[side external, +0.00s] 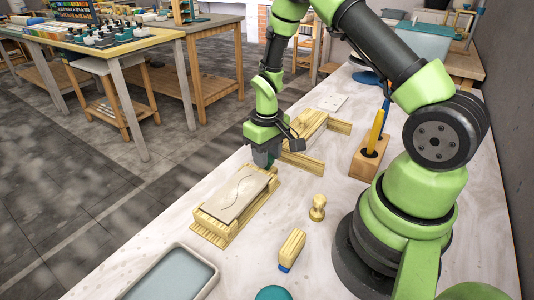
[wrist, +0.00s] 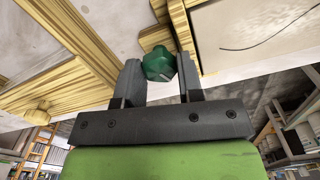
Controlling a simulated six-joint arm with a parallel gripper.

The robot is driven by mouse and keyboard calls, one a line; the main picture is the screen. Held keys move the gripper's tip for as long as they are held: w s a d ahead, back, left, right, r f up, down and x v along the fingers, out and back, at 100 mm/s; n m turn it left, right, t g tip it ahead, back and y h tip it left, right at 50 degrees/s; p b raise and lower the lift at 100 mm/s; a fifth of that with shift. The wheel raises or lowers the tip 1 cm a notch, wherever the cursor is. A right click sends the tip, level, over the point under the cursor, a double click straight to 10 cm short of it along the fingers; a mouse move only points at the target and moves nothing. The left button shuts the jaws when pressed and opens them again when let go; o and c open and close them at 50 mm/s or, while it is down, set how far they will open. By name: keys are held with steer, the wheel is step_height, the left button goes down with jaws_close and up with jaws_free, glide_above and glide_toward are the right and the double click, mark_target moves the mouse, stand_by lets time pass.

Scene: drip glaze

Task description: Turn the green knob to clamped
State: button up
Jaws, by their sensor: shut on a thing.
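The green knob (wrist: 158,64) is a dark faceted piece at the edge of a wooden fixture in the wrist view. My gripper (wrist: 159,70) is shut on it, with one dark finger on each side. A small pale mark shows on the knob's near face; I cannot read its setting. In the side external view my gripper (side external: 264,156) points down at the far end of the wooden fixture (side external: 208,225), which bears a grey slab (side external: 232,196) with a curved line on it. The knob is mostly hidden there by the fingers.
A wooden frame (side external: 310,126) lies just behind my gripper. To the right stand a wooden block with upright tools (side external: 369,158), a small turned wooden piece (side external: 317,207) and a blue-tipped block (side external: 292,248). A grey tray (side external: 172,279) is at the front. The tabletop between them is clear.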

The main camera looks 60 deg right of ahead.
steer(key=m, duration=0.4)
steer(key=shift+m, duration=0.3)
steer(key=shift+w, duration=0.1)
stand_by(0.4)
steer(key=o, duration=0.6)
steer(key=shift+o, duration=0.2)
steer(key=shift+r, duration=0.1)
step_height(320, 180, up, 10)
